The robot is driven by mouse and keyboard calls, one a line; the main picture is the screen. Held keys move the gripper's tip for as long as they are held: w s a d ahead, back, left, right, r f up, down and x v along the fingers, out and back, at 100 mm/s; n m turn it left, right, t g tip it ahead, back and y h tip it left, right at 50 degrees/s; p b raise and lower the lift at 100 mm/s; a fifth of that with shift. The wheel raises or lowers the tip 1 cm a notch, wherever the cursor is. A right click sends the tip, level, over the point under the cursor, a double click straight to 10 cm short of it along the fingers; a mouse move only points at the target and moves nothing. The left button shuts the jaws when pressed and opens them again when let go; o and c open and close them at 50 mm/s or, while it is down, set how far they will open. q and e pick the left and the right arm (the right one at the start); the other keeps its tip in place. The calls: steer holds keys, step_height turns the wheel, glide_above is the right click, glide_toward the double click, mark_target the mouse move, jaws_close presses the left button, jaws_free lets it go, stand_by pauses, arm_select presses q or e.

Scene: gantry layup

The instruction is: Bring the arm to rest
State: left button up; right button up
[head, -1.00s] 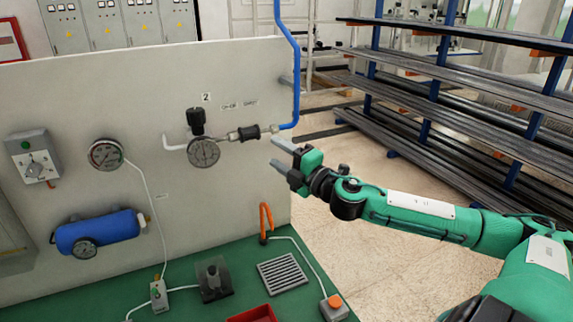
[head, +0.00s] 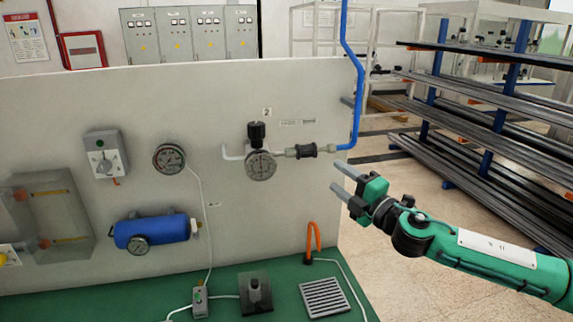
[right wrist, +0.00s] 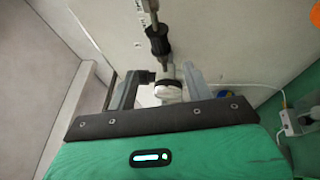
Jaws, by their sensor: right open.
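My right gripper (head: 340,178) is open and empty in the head view. It sits in front of the panel's right edge, to the right of and a little below the black fitting on the blue pipe, apart from it in that picture. My green right arm reaches in from the right. In the right wrist view, the two fingers of my right gripper (right wrist: 155,95) stand apart. A gauge with a pale round cap (right wrist: 168,88) and the black fitting (right wrist: 158,40) show between and beyond them. My left gripper is not in view.
The upright grey panel (head: 80,115) carries gauges (head: 261,165), a blue cylinder (head: 157,230) and a blue pipe (head: 357,90). An orange hook (head: 313,240) and a grey grate (head: 325,300) are on the green bench. Racks of dark bars (head: 475,150) stand at right; tiled floor lies between.

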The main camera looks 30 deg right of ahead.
steer(key=shift+f, duration=0.1)
steer(key=s+d+f+m+g+h, duration=0.1)
steer(key=s+f+m+h, duration=0.2)
steer(key=f, duration=0.4)
steer(key=s+d+f+m+g+h, duration=0.1)
steer(key=f+m+h, duration=0.2)
steer(key=f+m, duration=0.3)
steer(key=s+a+f+m+g, duration=0.2)
steer(key=s+a+f+g, duration=0.1)
steer(key=f, duration=0.3)
steer(key=s+a+f+m+g, duration=0.3)
steer(key=s+f, duration=0.3)
steer(key=f, duration=0.1)
steer(key=s+a+f+m+g, duration=0.2)
steer(key=s+f+g, duration=0.1)
steer(key=s+f, duration=0.2)
steer(key=shift+s+a+f+m+h, duration=0.1)
steer(key=shift+a+f+m+h, duration=0.25)
steer(key=shift+f, duration=0.3)
steer(key=s+a+f+m+g+y, duration=0.2)
steer(key=s+a+f+g+y, duration=0.25)
steer(key=s+a, duration=0.65)
step_height(320, 180, down, 31)
steer(key=g+h, duration=0.1)
steer(key=g, duration=0.1)
steer(key=s+d+f, duration=0.3)
steer(key=s+f, duration=1.6)
steer(key=shift+f+g, duration=0.4)
steer(key=shift+g, duration=0.05)
